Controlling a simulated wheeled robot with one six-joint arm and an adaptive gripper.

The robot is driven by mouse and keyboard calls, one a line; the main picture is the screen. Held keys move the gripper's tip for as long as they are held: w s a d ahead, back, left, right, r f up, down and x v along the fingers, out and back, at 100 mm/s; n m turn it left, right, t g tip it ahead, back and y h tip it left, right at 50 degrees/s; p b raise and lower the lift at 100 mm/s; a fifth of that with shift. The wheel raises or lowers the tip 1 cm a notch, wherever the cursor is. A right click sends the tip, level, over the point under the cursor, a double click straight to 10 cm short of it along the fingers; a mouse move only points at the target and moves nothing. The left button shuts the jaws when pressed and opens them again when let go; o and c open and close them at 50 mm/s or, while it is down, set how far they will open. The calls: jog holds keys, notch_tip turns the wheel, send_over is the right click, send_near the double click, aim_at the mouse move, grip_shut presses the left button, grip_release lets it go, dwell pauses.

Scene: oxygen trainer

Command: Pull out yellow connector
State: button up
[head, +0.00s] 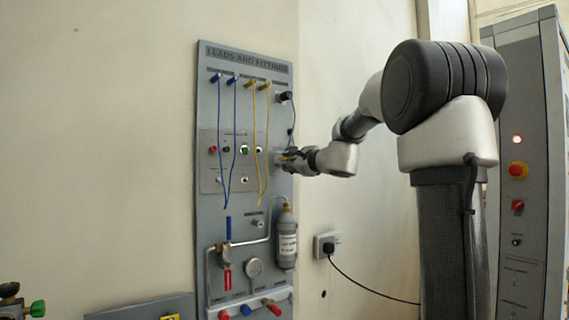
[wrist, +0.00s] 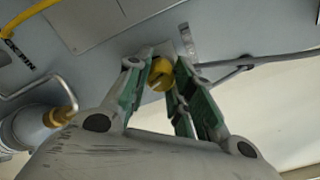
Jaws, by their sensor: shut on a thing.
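The yellow connector (wrist: 161,76) is a round yellow piece at the grey panel, seen between my fingertips in the wrist view. My gripper (wrist: 160,68) is shut on it, with one green-padded finger on each side. In the head view my gripper (head: 284,158) reaches the right edge of the "LEADS AND FITTINGS" panel (head: 205,110), and the connector is mostly hidden there by the fingers. I cannot tell whether the connector is fully seated or partly out.
Blue leads (head: 220,140) and yellow leads (head: 256,140) hang left of my gripper. A black plug (head: 284,97) with a dark cable sits above it. A grey bottle (head: 286,240) is below. A control cabinet (head: 520,110) stands at the right.

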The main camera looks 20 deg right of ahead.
jog(key=n, duration=0.3)
dwell(0.4)
jog(key=n, duration=0.4)
jog(key=shift+n, duration=1.7)
